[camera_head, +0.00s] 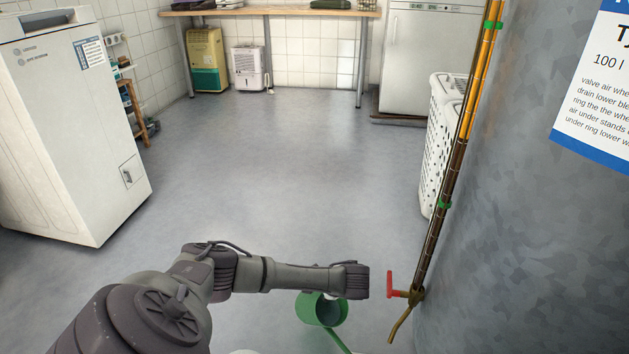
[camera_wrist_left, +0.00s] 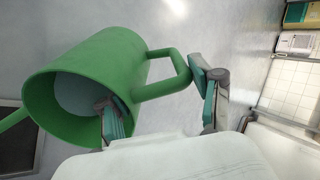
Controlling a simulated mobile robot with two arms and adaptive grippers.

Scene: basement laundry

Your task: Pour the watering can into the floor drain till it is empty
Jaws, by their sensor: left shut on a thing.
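The green watering can (camera_head: 312,307) hangs below my left wrist at the bottom centre of the head view, its spout running down and right out of frame. In the left wrist view the can (camera_wrist_left: 110,65) looks tilted, its mouth facing lower left. A pale bluish surface shows inside; I cannot tell how much water it holds. My left gripper (camera_wrist_left: 155,90) is shut on the can's handle, one finger near the mouth. A dark framed rectangle (camera_wrist_left: 15,140), possibly the floor drain, shows at the left edge, below the spout. I see no stream of water. My right gripper is out of view.
A grey tank (camera_head: 530,240) and a pipe with a red-handled valve (camera_head: 391,285) stand close right of my wrist. A white laundry basket (camera_head: 440,150) is behind the pipe. A white appliance (camera_head: 70,130) stands left. The middle floor is clear.

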